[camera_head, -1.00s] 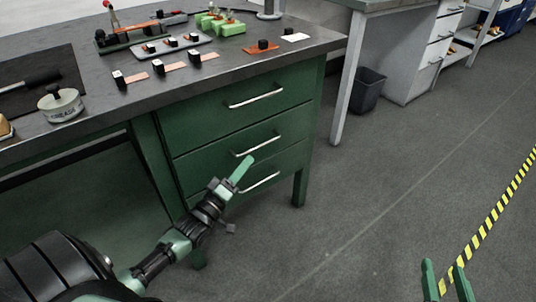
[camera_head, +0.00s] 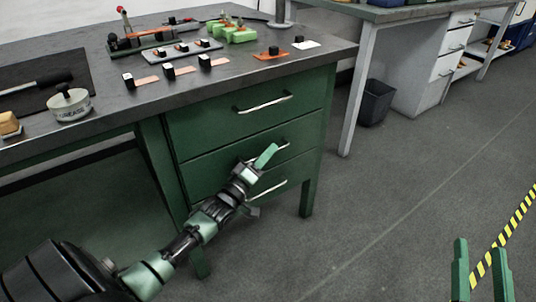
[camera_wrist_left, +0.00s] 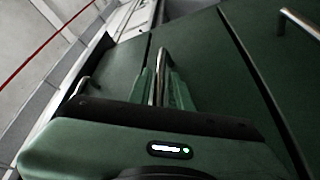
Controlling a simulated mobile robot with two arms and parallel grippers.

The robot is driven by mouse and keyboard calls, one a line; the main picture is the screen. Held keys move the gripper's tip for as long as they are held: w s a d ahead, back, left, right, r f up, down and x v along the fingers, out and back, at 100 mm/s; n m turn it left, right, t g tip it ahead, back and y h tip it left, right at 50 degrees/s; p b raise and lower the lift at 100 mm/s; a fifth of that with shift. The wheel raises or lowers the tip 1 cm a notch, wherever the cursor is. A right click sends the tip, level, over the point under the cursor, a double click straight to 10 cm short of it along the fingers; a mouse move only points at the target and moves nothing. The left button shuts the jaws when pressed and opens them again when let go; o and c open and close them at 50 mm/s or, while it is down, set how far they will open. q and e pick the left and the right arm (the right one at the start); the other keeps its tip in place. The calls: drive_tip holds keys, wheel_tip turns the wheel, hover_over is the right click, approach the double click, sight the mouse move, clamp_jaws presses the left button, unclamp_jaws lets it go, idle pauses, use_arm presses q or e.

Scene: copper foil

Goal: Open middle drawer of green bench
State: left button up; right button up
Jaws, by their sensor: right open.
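The green bench (camera_head: 150,157) has three stacked green drawers with metal bar handles. The middle drawer (camera_head: 212,173) looks flush with the front. My left gripper (camera_head: 266,157) is at the middle drawer's handle (camera_head: 282,147) and hides part of it. In the left wrist view, the handle (camera_wrist_left: 161,62) runs between the two green fingers (camera_wrist_left: 161,90), which sit close on both sides of it and look shut on it. My right gripper (camera_head: 481,270) is open and empty at the lower right, over the floor and away from the bench.
The top drawer's handle (camera_head: 265,104) is above my left gripper and the bottom drawer's handle (camera_head: 268,190) below. A grease tin (camera_head: 70,105) and small parts lie on the bench top. A dark bin (camera_head: 376,102) stands beyond. The floor right of the bench is clear.

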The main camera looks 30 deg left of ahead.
use_arm(q)
clamp_jaws()
idle(1.3)
